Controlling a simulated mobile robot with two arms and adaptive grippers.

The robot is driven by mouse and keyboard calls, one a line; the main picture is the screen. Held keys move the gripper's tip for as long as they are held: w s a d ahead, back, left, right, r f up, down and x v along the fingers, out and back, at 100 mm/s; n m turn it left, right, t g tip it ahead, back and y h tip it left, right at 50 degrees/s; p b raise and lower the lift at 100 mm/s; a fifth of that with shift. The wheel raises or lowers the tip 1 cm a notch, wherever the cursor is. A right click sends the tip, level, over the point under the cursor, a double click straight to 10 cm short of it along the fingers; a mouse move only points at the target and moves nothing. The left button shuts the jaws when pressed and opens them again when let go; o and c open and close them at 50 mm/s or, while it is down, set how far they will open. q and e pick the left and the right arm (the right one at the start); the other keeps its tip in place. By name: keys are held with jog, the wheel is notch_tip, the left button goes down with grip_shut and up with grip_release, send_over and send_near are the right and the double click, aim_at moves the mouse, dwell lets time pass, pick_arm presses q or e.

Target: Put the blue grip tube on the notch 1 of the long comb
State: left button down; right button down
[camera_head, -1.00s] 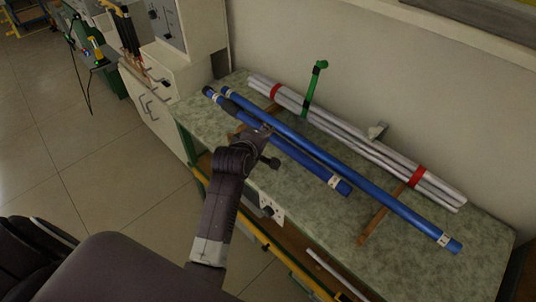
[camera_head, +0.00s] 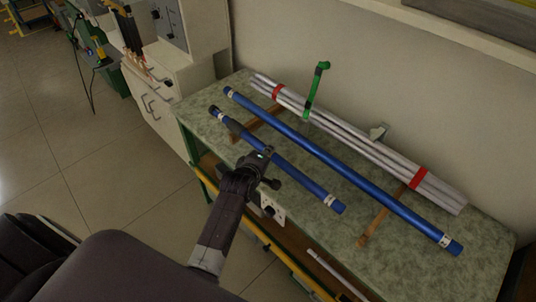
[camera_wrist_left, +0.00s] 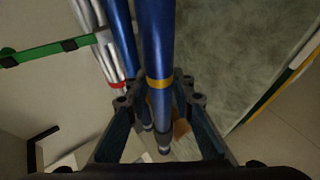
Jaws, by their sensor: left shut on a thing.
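The blue grip tube (camera_head: 296,178) is the shorter of two blue tubes, with a dark sleeve near its far-left end and pale bands near both ends. My left gripper (camera_head: 262,157) is shut around it near its middle and partly hides it. In the left wrist view the tube (camera_wrist_left: 157,40) runs between the fingers of my left gripper (camera_wrist_left: 157,103), with a yellow band there. It looks held over the table, apart from the longer blue tube; its exact height I cannot tell. I cannot clearly make out the long comb or its notches. My right gripper is not in view.
The longer blue tube (camera_head: 345,168) lies across two wooden strips (camera_head: 380,218) on the green table (camera_head: 300,228). A red-banded bundle of grey tubes (camera_head: 365,143) lies behind it. A cabinet (camera_head: 165,100) stands left.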

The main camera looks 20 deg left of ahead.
pick_arm(q)
jog(key=shift+s+d+f, duration=0.1)
jog(key=shift+f, duration=0.45)
jog(key=c, duration=1.7)
grip_release()
jog(key=shift+o, duration=0.2)
jog(key=shift+r, duration=0.8)
jog(key=shift+s, duration=0.25)
jog(key=v, duration=1.1)
jog(key=shift+r, duration=0.1)
